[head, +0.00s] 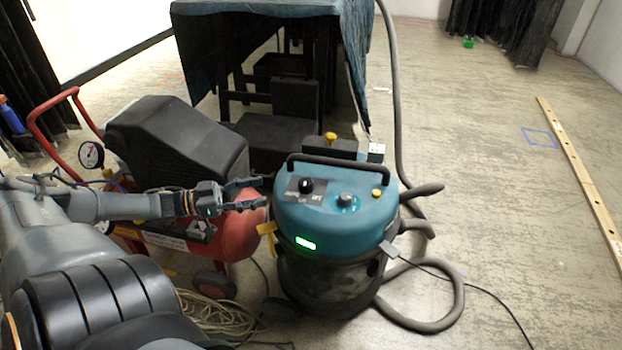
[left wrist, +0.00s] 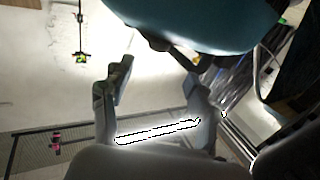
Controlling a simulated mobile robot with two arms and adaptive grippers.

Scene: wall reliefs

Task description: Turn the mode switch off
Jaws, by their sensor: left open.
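A teal and black shop vacuum (head: 335,235) stands on the floor at the middle of the head view. The knob's labels are too small to read. A green light (head: 305,243) glows on its front. My left gripper (head: 258,193) is open and empty, just left of the vacuum's top and apart from the black knob. In the left wrist view the open fingers (left wrist: 160,88) are below the vacuum's teal body (left wrist: 205,22). My right gripper is not in view.
A red and black air compressor (head: 180,150) stands close behind my left arm. A black handle (head: 350,167) arches over the vacuum's back edge. A cloth-covered table (head: 275,8) stands behind. A grey hose (head: 440,322) curls on the right; open floor lies beyond it.

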